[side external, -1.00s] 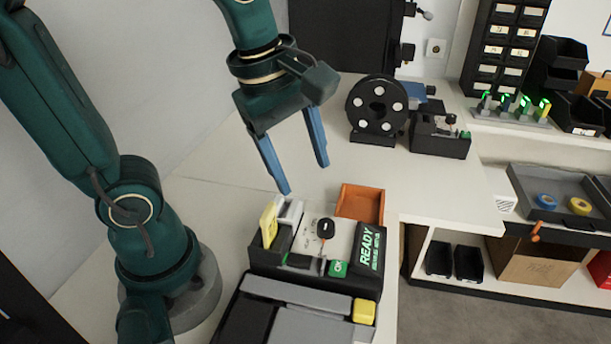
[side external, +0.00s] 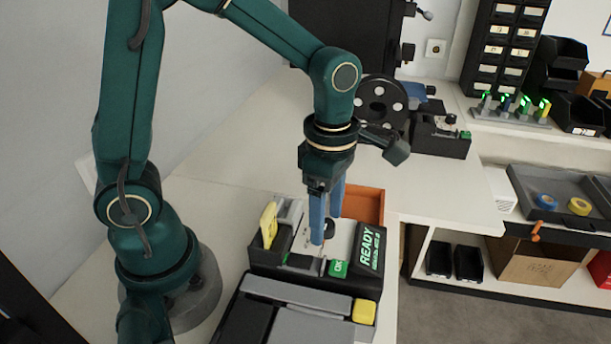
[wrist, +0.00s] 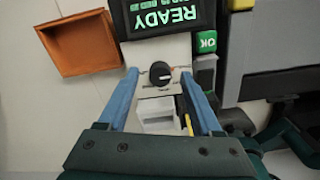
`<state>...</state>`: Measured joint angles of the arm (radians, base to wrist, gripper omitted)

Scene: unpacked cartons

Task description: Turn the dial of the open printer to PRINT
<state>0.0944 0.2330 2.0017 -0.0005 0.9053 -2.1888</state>
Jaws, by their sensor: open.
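The printer (side external: 343,240) stands on the bench, with a cream top panel, a dark screen reading READY and a green OK key. Its black dial (wrist: 160,74) sits on the cream panel below the screen in the wrist view. In the side view the dial (side external: 329,228) is partly hidden by my fingers. My gripper (side external: 326,228) points down over the panel with its two blue fingers apart. In the wrist view the fingertips (wrist: 160,78) lie on either side of the dial, with gaps; contact and height cannot be told. The dial's labels are too small to read.
An orange tray (side external: 364,203) stands right behind the printer. A yellow piece (side external: 269,223) and a light grey part rise at the printer's left. A grey unit with a yellow block (side external: 364,311) lies in front.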

